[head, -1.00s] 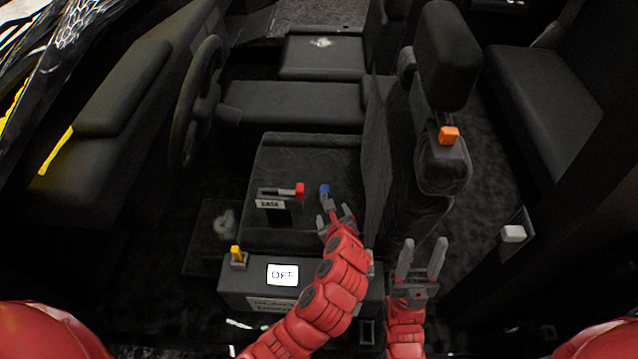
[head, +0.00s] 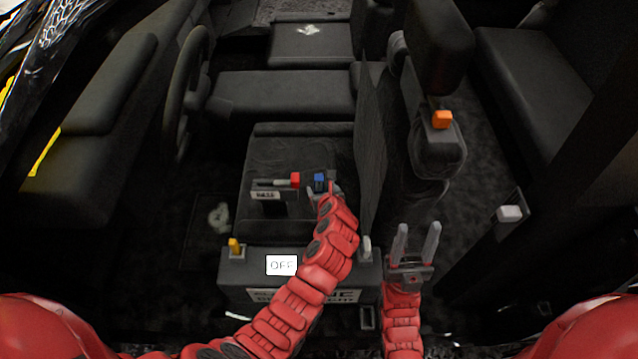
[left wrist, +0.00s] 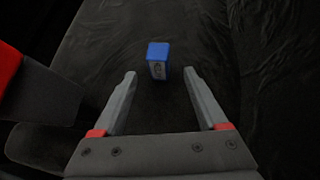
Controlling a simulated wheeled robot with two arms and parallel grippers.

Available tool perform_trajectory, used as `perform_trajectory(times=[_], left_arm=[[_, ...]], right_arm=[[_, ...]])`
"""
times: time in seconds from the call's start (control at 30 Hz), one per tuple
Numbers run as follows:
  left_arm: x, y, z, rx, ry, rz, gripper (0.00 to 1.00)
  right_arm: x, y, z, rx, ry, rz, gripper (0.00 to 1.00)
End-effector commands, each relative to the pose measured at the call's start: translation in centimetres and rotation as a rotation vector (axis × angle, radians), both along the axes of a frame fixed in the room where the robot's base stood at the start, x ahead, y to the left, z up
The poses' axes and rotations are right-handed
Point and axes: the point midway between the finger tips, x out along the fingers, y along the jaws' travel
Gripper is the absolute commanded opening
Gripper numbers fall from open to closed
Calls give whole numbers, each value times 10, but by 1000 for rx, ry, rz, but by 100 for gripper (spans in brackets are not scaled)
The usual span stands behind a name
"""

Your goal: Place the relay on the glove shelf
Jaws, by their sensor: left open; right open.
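A small block with a blue top and grey sides, which looks like the relay (head: 319,179), stands on the dark seat cushion. In the left wrist view the blue-topped block (left wrist: 158,62) stands just beyond and between the fingertips, with gaps on both sides. My left gripper (head: 325,190) is open at the block, partly hidden by its own arm in the head view; its open fingers show clearly in the left wrist view (left wrist: 161,74). My right gripper (head: 416,230) is open and empty, right of the left arm. I cannot tell for sure which surface is the glove shelf.
A labelled holder (head: 272,193) with a red-tipped piece (head: 295,179) stands left of the block. A front box carries a yellow piece (head: 234,245) and an OFF sign (head: 281,265). An orange piece (head: 441,119) sits on the seat at right. A steering wheel (head: 185,90) stands left.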

Motion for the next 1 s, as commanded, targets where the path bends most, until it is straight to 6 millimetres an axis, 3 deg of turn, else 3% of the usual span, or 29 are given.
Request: perform_trajectory(times=[0.4, 0.73, 0.77, 1.0], left_arm=[[41, 8, -22, -1, 0, 1, 75], [45, 9, -25, -3, -2, 0, 75], [45, 9, -25, -4, -2, -1, 74], [45, 9, -25, -3, -2, 0, 30]], right_arm=[[0, 0, -10, 0, 0, 0, 50], [0, 0, -11, 0, 0, 0, 50], [0, 0, -11, 0, 0, 0, 50], [0, 0, -11, 0, 0, 0, 50]])
